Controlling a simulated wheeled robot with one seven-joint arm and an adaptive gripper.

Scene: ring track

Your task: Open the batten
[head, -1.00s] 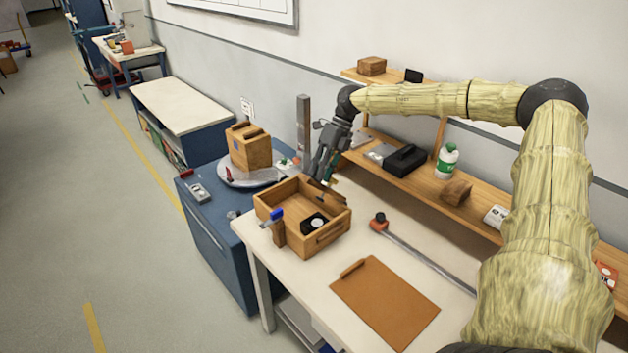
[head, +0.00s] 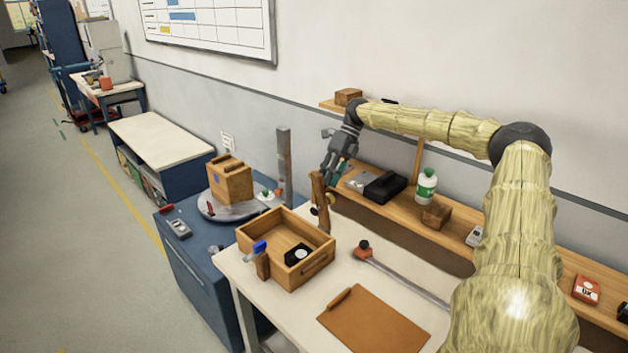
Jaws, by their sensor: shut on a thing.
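The batten (head: 321,202) appears to be a short brown wooden bar standing nearly upright by the back right corner of an open wooden box (head: 262,256). Small dark and brass-coloured parts show beside it. I cannot tell how it is joined to the box or the bench. My gripper (head: 327,179) reaches down from the back and is shut on the upper part of the batten. The fingertips are small and partly hidden.
The box holds a black item (head: 298,254), and a blue-handled clamp (head: 259,250) sits on its front left. A grey post (head: 284,165) stands behind. A long bar (head: 400,272) and brown clipboard (head: 372,319) lie on the bench. The shelf at right holds several items.

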